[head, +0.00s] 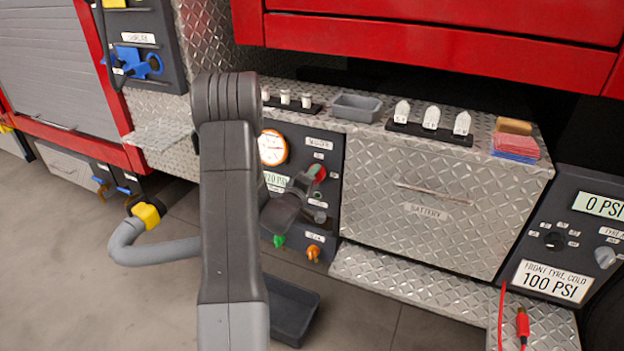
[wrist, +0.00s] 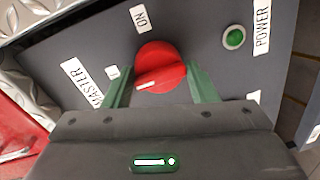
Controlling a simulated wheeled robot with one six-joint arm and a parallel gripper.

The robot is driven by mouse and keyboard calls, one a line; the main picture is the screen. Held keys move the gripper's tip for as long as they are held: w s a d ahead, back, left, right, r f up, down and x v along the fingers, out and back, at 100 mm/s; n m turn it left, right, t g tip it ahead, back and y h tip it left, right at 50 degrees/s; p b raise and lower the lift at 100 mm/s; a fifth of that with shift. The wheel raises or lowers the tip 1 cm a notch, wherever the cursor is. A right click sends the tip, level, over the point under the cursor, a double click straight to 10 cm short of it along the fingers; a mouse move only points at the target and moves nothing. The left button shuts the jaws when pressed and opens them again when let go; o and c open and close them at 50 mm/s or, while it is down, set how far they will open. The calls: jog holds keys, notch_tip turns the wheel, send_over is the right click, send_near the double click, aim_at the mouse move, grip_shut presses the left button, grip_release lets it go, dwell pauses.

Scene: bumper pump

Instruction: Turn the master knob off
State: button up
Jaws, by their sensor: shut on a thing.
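The master knob (wrist: 160,66) is a round red knob on a dark grey panel, beside a MASTER label (wrist: 82,82). An ON label (wrist: 139,18) sits above it in the wrist view. The knob's white mark lies at its lower left, not toward ON. My gripper (wrist: 161,86) is shut on the knob, one green finger on each side. In the head view the red knob (head: 319,172) shows at the panel's upper right, partly hidden by my gripper (head: 313,175).
A round green lamp or button (wrist: 233,38) sits by the POWER label. Below the knob on the panel are a green knob (head: 279,240) and an orange knob (head: 313,252). A grey tray (head: 357,107) and silver battery drawer (head: 440,185) are to the right. A dark bin (head: 296,312) stands below.

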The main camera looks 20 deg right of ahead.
jog(key=shift+d+r, duration=0.1)
jog(key=shift+r, duration=0.05)
jog(key=o, duration=0.9)
jog(key=v, duration=1.3)
jog(key=shift+s+a+p, duration=0.25)
jog(key=shift+a+p, duration=0.05)
jog(key=shift+p, duration=0.05)
jog(key=b+x, duration=0.1)
jog(key=x, duration=1.2)
jog(key=shift+w+d, duration=0.25)
